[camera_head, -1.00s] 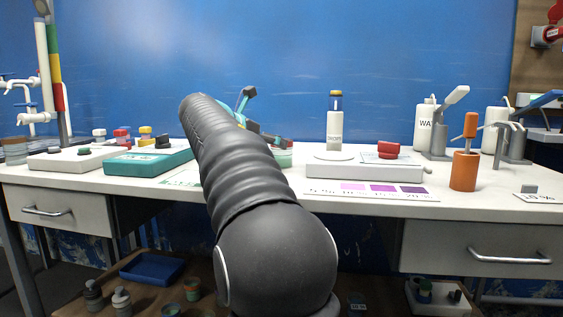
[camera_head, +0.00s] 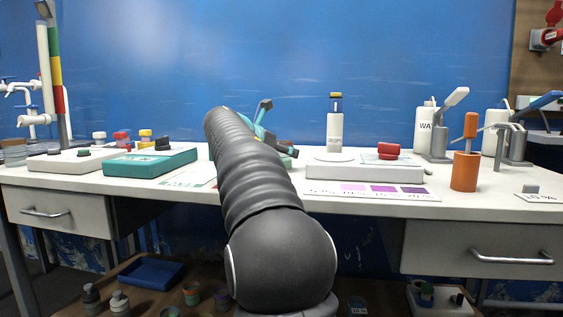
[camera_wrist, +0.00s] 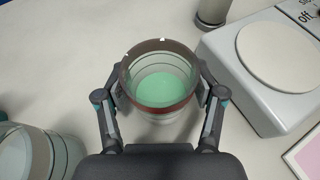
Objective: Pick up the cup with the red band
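The cup with the red band (camera_wrist: 160,112) is clear, with a dark reddish band near its rim and pale green inside. In the wrist view it stands upright between the two fingers of my gripper (camera_wrist: 161,88). The fingers are spread wide, one on each side of the cup and very close to its wall. Whether they touch it is hard to tell. In the head view my gripper (camera_head: 284,148) is mostly hidden behind my arm, and the cup cannot be made out there.
Another clear cup (camera_wrist: 40,155) stands at the lower left of the wrist view. A white scale (camera_wrist: 270,70) is close on the right, with a white bottle (camera_head: 335,130) behind it. An orange holder (camera_head: 465,170) and teal box (camera_head: 150,162) are farther off.

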